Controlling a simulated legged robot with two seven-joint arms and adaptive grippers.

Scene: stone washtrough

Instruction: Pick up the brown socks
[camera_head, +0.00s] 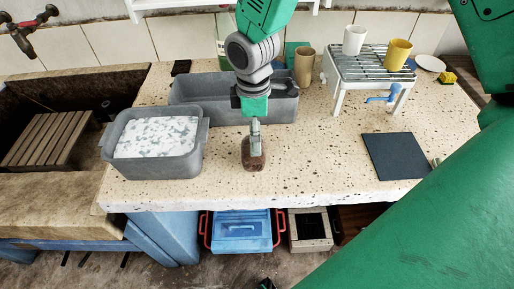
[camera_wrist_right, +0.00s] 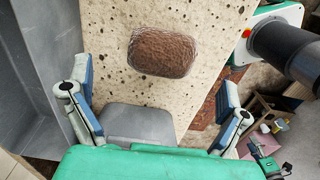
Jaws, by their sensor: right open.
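The brown socks (camera_head: 253,161), a rounded dark brown bundle, lie on the speckled stone top near its front edge. In the right wrist view the brown socks (camera_wrist_right: 162,52) lie beyond the fingertips, roughly in line with the gap between them. My right gripper (camera_head: 255,136) points down just behind and over the bundle and hides part of it. In the wrist view the right gripper (camera_wrist_right: 156,84) has its fingers spread, with nothing held. A small green and grey part at the lower right of that view may be my left gripper (camera_wrist_right: 262,160); its jaws are unclear.
A grey tub with foamy water (camera_head: 155,137) stands left of the socks. A long grey trough (camera_head: 195,90) lies behind. A rack (camera_head: 368,68) with cups and a dark slate mat (camera_head: 395,157) are to the right. Stone between socks and mat is clear.

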